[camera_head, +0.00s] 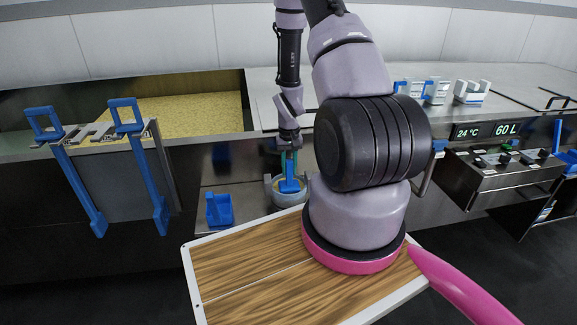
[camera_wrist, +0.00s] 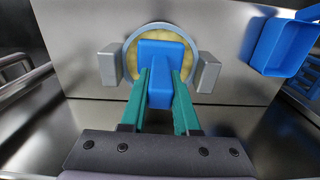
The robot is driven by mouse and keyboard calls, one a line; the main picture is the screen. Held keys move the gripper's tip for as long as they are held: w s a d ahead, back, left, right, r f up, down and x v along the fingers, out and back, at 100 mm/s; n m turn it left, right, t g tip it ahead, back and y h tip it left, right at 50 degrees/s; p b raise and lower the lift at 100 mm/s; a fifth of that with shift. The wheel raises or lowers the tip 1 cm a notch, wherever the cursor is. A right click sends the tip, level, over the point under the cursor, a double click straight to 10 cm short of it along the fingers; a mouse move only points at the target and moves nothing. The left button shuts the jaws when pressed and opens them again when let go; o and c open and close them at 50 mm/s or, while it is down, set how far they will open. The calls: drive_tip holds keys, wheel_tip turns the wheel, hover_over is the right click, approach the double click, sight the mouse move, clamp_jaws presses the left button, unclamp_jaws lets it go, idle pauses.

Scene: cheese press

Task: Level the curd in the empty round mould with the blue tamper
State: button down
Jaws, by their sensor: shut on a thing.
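The round mould (camera_head: 290,200) stands on the steel shelf in the head view, a pale ring with grey blocks at its sides. In the wrist view the mould (camera_wrist: 131,63) holds yellow curd (camera_wrist: 132,56), showing around the blue tamper (camera_wrist: 160,50). My gripper (camera_wrist: 162,78) has its green fingers on both sides of the tamper's handle and is shut on it. In the head view the tamper (camera_head: 289,185) stands roughly upright below my gripper (camera_head: 290,163), its lower end over or in the mould. Whether it presses on the curd I cannot tell.
A blue holder (camera_head: 219,209) stands left of the mould and shows at the wrist view's upper right (camera_wrist: 284,45). A vat of yellow curd (camera_head: 185,108) lies behind, with blue-handled tools (camera_head: 150,175) on its front. A control panel (camera_head: 505,165) is at right.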

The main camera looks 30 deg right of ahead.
drive_tip(key=shift+w+d+r, duration=0.1)
drive_tip(key=shift+w+d, duration=0.05)
drive_tip(key=shift+w, duration=0.4)
drive_tip(key=shift+w+d, duration=0.15)
drive_tip(key=shift+w, duration=0.35)
drive_tip(key=shift+s+a, duration=0.2)
drive_tip(key=shift+s, duration=0.35)
drive_tip(key=shift+s+a, duration=0.15)
drive_tip(key=shift+s, duration=0.35)
drive_tip(key=shift+w+d, duration=0.2)
drive_tip(key=shift+w, duration=0.35)
drive_tip(key=shift+w+d, duration=0.15)
drive_tip(key=shift+w, duration=0.35)
drive_tip(key=shift+s+a, duration=0.2)
drive_tip(key=shift+s, duration=0.35)
drive_tip(key=shift+s+a, duration=0.15)
drive_tip(key=shift+s, duration=0.35)
drive_tip(key=shift+r, duration=4.95)
